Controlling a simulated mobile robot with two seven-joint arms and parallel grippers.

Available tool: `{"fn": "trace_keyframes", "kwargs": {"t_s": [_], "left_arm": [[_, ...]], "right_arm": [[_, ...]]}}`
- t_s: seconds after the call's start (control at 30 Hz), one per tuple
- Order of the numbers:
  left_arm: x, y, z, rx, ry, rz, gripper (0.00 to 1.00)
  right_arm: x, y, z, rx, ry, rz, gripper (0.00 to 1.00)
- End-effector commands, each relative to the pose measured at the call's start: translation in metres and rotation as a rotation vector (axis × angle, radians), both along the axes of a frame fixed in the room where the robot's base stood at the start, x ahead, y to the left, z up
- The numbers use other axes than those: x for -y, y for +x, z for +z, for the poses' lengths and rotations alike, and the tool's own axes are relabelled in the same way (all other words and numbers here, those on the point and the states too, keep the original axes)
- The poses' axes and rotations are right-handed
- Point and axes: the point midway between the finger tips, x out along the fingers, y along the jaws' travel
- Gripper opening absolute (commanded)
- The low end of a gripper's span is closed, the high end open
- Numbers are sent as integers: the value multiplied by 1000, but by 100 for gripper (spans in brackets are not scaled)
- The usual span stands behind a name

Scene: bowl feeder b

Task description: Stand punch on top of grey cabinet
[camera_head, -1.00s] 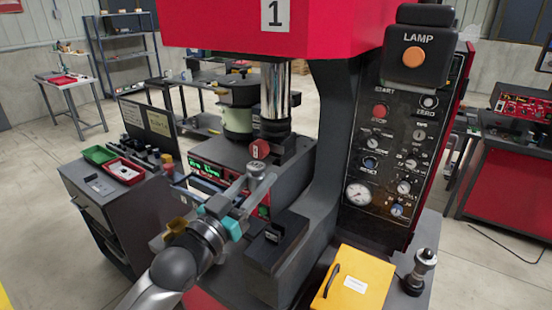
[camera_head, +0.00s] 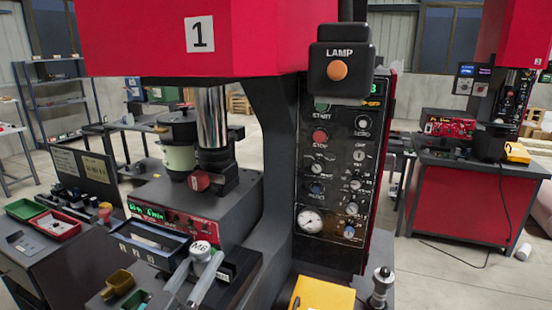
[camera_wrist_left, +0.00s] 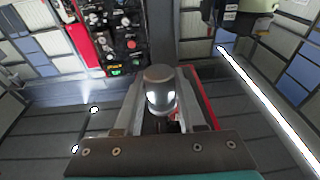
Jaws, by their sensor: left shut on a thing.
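The punch (camera_head: 202,247) is a silver-grey cylinder with a pale top marked M6. My left gripper (camera_head: 200,260) is shut on it and holds it in front of the red press. The left wrist view shows the punch (camera_wrist_left: 160,90) as a rounded metal cylinder between the two fingers (camera_wrist_left: 160,108). Its lower end is hidden. The grey cabinet (camera_head: 85,250) stands at the left, apart from the gripper. My right gripper is not in view.
A green tray (camera_head: 25,209) and a red tray (camera_head: 54,228) occupy the cabinet top, with several small items behind. A blue-framed rack (camera_head: 155,245) lies between cabinet and gripper. A yellow box (camera_head: 322,295) and a metal-topped tool (camera_head: 381,285) are at the right.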

Motion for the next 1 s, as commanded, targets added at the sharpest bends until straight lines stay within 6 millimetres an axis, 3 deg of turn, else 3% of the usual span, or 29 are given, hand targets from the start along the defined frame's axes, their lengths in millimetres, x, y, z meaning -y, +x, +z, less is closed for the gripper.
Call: {"fn": "trace_keyframes", "kwargs": {"t_s": [0.03,0.1,0.5,0.73,1.0], "left_arm": [[2,-10,-24,-2,-8,17,0],[3,-22,-42,-1,-7,42,0],[-6,-86,-129,0,-4,225,0],[-12,-106,-149,4,-1,292,0],[-13,-109,-149,6,0,303,0]], "right_arm": [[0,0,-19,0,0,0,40],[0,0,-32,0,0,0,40],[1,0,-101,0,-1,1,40],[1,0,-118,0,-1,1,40],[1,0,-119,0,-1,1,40]]}}
